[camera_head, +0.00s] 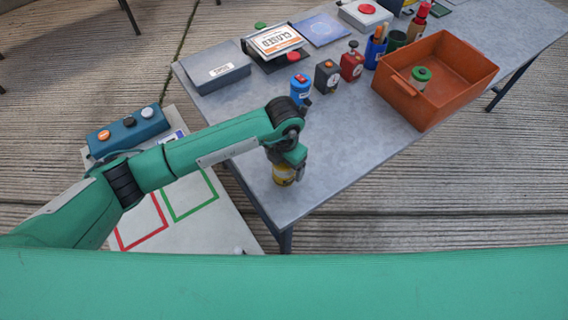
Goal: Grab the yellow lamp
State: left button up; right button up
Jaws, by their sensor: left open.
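The yellow lamp (282,178) stands near the front left edge of the grey table. Only its lower part shows, because my left gripper covers its top. My left gripper (291,168) points down over the lamp, with its fingers at the lamp's upper part. The fingers are small and dark here, and I cannot see whether they touch it. The left gripper is open. My right gripper is not in view.
An orange crate (402,98) holding a green-topped item (420,76) stands to the right. A blue canister (300,91), dark timer (327,77) and red timer (352,64) stand behind the lamp. A grey box (215,70) is at the back left. The table front is clear.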

pick_arm(q)
jog(key=shift+f, duration=0.65)
jog(key=shift+r, duration=0.1)
jog(key=c, duration=1.3)
